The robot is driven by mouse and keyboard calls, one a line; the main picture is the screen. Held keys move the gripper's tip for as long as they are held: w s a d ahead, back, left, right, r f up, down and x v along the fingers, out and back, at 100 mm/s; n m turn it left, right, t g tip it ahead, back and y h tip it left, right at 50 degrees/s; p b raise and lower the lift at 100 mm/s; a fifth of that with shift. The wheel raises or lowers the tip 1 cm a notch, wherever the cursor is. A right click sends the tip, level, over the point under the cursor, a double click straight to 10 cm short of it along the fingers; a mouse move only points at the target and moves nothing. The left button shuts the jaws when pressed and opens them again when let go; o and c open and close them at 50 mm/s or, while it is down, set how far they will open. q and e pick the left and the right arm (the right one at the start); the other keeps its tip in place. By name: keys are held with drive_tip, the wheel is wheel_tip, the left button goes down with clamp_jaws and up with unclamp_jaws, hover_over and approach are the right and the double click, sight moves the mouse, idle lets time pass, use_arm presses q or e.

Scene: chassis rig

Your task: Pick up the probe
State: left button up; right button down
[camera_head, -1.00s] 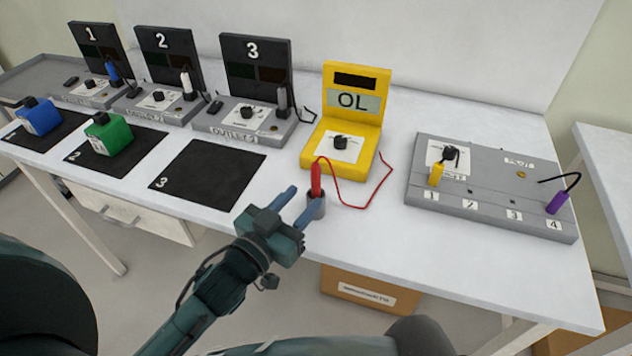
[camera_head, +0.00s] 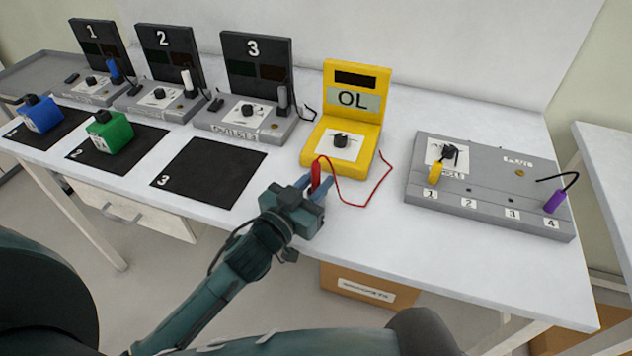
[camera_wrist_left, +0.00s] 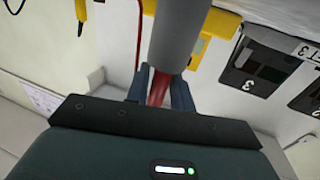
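The red probe (camera_head: 316,174) stands upright in front of the yellow meter (camera_head: 341,120), with a red lead running from it to the meter. My left gripper (camera_head: 313,183) is at the probe, one finger on each side of it. In the left wrist view the probe (camera_wrist_left: 158,88) shows between the two blue fingers (camera_wrist_left: 160,92). I cannot tell whether the fingers press on it or are just around it. My right gripper is not in view.
A grey panel (camera_head: 480,212) with yellow and purple plugs lies right of the meter. Black mats (camera_head: 208,185) numbered 1 to 3 lie left, with blue (camera_head: 40,115) and green (camera_head: 110,132) blocks on two. Numbered stations stand behind them. The white table (camera_head: 470,275) is clear at front right.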

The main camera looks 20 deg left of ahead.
use_arm(q)
clamp_jaws()
drive_tip(key=shift+r, duration=0.1)
